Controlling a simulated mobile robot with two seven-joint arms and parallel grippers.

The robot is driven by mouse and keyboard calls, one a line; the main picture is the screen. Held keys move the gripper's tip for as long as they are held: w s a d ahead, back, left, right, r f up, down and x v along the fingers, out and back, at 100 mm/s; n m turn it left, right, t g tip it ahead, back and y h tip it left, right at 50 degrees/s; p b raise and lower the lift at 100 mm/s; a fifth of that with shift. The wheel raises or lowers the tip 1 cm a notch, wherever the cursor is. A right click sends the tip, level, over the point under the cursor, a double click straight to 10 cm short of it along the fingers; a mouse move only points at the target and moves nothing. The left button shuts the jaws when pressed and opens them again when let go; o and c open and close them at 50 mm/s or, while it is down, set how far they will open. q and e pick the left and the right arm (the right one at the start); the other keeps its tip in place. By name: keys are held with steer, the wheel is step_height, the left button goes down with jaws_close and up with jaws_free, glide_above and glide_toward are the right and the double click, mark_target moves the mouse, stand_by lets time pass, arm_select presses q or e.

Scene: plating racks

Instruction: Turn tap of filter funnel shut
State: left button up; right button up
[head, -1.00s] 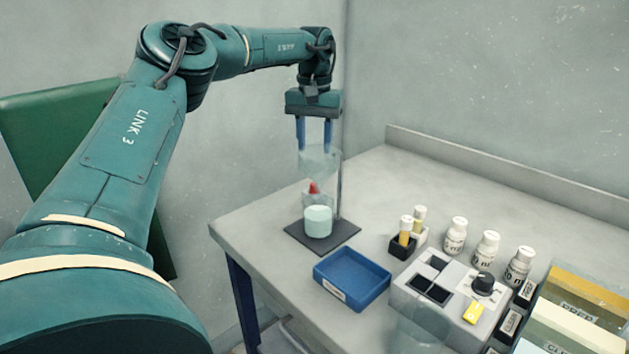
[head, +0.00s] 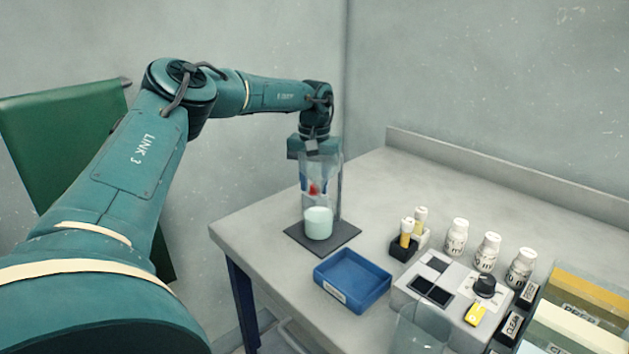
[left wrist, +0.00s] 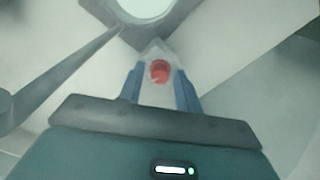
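The clear filter funnel (head: 322,160) stands on its stand over a beaker of pale green liquid (head: 318,224) in the head view. Its small red tap (head: 314,189) is low on the funnel, above the beaker. My left gripper (head: 316,186) points down at the funnel, its blue fingers on either side of the tap. In the left wrist view the red tap (left wrist: 160,71) lies between the fingertips of my left gripper (left wrist: 160,78), with a gap on each side. It looks open. The tap's handle direction is hard to tell. My right gripper is not in view.
The dark stand base (head: 345,240) sits near the table's left corner. A blue tray (head: 352,281) is just in front. A grey device (head: 455,292), vials (head: 407,232) and white bottles (head: 488,252) stand to the right. The back of the table is clear.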

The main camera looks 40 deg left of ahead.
mark_target(314, 185)
arm_select(q)
jaws_close()
steer(key=shift+n+b, duration=0.5)
steer(key=shift+n, duration=1)
steer(key=shift+o, duration=1)
jaws_free()
steer(key=shift+r, duration=0.1)
step_height(314, 185, up, 13)
steer(key=p, duration=0.1)
